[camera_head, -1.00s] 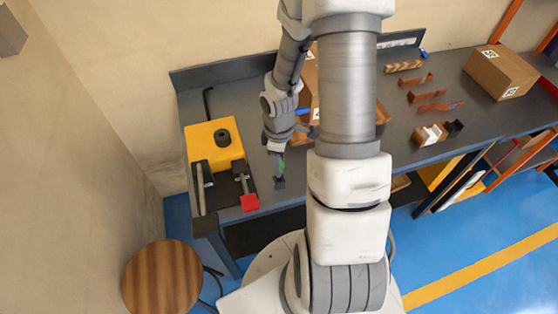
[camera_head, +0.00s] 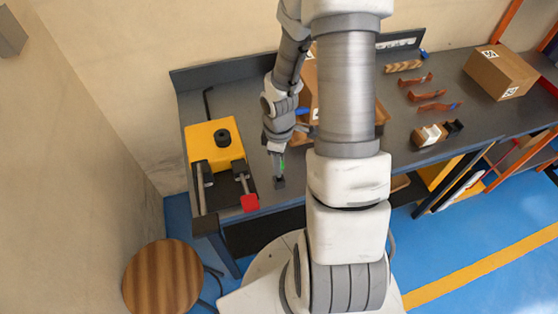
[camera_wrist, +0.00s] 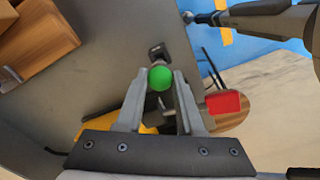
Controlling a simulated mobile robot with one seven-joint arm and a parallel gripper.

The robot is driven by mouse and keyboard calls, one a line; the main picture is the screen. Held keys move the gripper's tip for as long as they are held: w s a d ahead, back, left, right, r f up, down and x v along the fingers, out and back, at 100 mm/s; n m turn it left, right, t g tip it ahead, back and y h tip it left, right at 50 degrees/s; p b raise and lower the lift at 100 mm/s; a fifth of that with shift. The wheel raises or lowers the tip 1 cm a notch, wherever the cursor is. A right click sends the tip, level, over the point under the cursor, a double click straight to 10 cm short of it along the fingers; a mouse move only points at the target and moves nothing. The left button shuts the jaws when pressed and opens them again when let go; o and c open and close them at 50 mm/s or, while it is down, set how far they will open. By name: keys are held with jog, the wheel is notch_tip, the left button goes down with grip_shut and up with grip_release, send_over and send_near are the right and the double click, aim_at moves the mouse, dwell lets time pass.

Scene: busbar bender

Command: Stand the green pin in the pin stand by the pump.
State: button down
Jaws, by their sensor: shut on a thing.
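The green pin (camera_wrist: 160,78) is held between the two fingers of my gripper (camera_wrist: 160,86), and its round green end faces the wrist camera. In the head view a small green part of the pin (camera_head: 282,163) shows beside my gripper (camera_head: 278,166). The small dark pin stand (camera_head: 279,183) is on the bench just below the gripper. It also shows in the wrist view (camera_wrist: 157,53), just beyond the green end. The pin's lower part is hidden, so I cannot tell whether it touches the stand. The yellow pump unit (camera_head: 205,138) is left of the stand.
A red block (camera_head: 250,202) is at the bench's front edge, left of the stand. A wooden bin (camera_head: 384,113) is partly hidden behind my arm. Copper bars (camera_head: 428,95) and a cardboard box (camera_head: 500,72) lie farther right. A round stool (camera_head: 162,278) stands on the floor.

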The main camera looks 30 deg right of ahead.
jog(key=shift+f+b, duration=1.7)
jog(key=shift+f, duration=0.3)
jog(key=shift+c, duration=2.2)
grip_release()
notch_tip(320, 180, up, 17)
jog(key=p, duration=0.3)
jog(key=shift+r+p, duration=0.2)
jog(key=shift+p, duration=0.2)
